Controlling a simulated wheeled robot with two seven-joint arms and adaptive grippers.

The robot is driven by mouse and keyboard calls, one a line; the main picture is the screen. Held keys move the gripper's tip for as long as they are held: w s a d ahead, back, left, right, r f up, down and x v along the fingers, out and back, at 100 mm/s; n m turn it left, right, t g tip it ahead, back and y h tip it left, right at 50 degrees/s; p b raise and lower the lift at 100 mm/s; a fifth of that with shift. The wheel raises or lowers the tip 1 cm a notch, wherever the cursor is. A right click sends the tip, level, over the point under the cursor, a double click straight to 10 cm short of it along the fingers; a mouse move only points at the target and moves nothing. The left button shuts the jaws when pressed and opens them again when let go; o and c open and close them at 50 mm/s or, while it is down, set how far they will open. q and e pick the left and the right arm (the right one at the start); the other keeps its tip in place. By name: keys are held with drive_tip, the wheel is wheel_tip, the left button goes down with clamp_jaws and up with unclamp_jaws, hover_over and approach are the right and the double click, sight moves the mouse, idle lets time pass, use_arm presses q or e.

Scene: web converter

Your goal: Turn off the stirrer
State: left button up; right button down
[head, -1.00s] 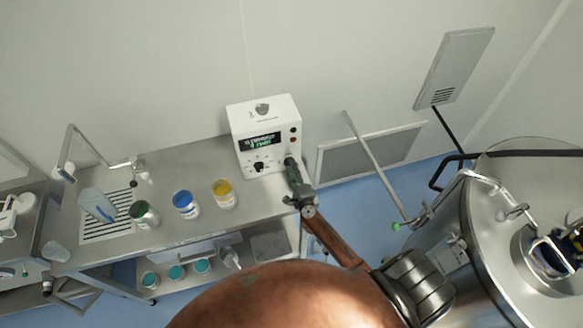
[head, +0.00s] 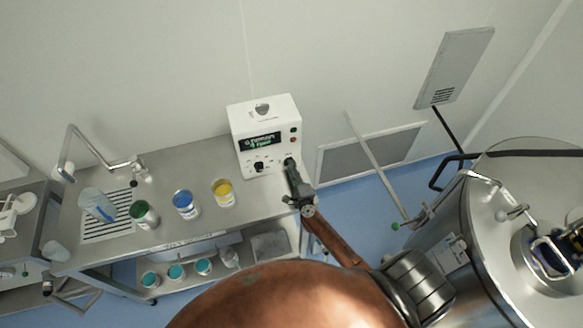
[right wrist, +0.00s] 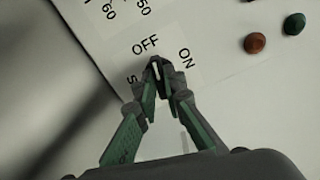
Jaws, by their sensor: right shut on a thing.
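The stirrer control box (head: 265,115) is a white unit at the right end of the steel bench, with a lit green-on-black display (head: 260,142) and a black knob (head: 259,166). My right gripper (head: 289,163) reaches its lower right front. In the right wrist view my right gripper (right wrist: 158,72) is shut on a small dark switch knob (right wrist: 157,68) with a pale pointer line. The labels OFF and ON stand above and to the right of it; the line points roughly toward OFF. The fingers hide most of the knob. My left gripper is not in view.
Red (right wrist: 255,43) and green (right wrist: 294,23) buttons sit close by on the panel. Yellow (head: 223,193), blue (head: 186,204) and green (head: 144,214) jars and a tap (head: 130,164) are on the bench (head: 180,165). A large steel vessel (head: 480,240) stands at right.

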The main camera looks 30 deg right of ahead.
drive_tip(key=shift+r+n+p, duration=0.1)
drive_tip(key=shift+n+p, duration=0.5)
drive_tip(key=shift+p, duration=0.05)
drive_tip(key=shift+n+p, duration=0.3)
drive_tip(key=shift+n, duration=0.4)
drive_tip(key=c, duration=2)
unclamp_jaws()
drive_tip(key=v, duration=1.2)
